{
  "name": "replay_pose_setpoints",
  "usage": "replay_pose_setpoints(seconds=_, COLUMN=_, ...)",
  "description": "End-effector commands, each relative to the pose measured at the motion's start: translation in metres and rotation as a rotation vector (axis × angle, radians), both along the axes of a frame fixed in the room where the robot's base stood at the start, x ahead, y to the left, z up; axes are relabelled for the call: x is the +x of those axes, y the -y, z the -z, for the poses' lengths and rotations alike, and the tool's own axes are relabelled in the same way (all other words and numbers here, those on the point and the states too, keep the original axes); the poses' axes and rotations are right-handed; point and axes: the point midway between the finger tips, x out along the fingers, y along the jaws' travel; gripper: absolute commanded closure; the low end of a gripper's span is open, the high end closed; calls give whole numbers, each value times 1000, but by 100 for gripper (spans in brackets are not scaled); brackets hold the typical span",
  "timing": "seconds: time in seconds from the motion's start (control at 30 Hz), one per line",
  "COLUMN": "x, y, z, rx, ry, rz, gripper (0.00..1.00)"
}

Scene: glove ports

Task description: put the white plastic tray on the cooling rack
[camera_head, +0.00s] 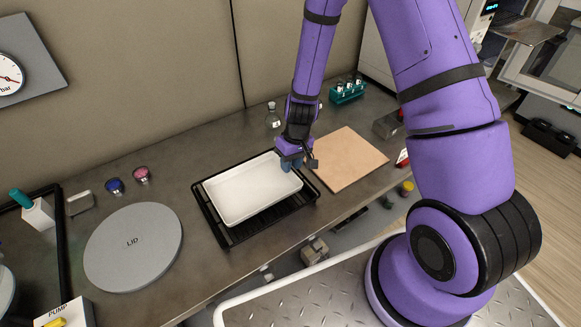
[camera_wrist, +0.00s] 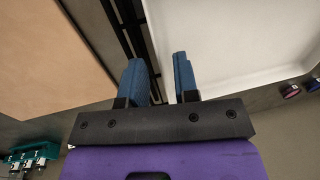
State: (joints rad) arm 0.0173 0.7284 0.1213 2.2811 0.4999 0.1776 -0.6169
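The white plastic tray (camera_head: 252,190) lies over the black cooling rack (camera_head: 270,222), within the rack's outline as seen from the head camera. I cannot tell whether its whole underside touches the bars. My gripper (camera_head: 297,163) is at the tray's right end. In the wrist view, the blue fingers of my gripper (camera_wrist: 160,68) stand apart with a gap between them. The edge of the tray (camera_wrist: 225,40) and dark bars of the rack (camera_wrist: 134,30) show beyond that gap. I see nothing clamped between the fingers. The fingertips partly hide the tray's end.
A tan board (camera_head: 348,160) lies close to the right of the rack. A round grey lid (camera_head: 133,250) lies to the left. A small flask (camera_head: 273,115) and a teal vial holder (camera_head: 347,90) stand behind. Bare counter lies between lid and rack.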

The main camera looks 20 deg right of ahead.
Motion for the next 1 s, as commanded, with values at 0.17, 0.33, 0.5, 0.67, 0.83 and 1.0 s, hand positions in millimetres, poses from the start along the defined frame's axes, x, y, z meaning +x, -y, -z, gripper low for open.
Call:
replay_pose_setpoints(seconds=0.17, x=2, y=5, z=-31, rx=-1, ry=4, rz=0, gripper=72)
replay_pose_setpoints(seconds=0.33, x=3, y=10, z=-60, rx=-1, ry=5, rz=0, gripper=72)
replay_pose_setpoints(seconds=0.5, x=3, y=14, z=-84, rx=0, ry=3, rz=0, gripper=72)
replay_pose_setpoints(seconds=0.67, x=3, y=16, z=-98, rx=0, ry=2, rz=0, gripper=72)
replay_pose_setpoints(seconds=0.83, x=3, y=17, z=-103, rx=0, ry=1, rz=1, gripper=72)
replay_pose_setpoints(seconds=1.0, x=2, y=18, z=-122, rx=0, ry=21, rz=4, gripper=72)
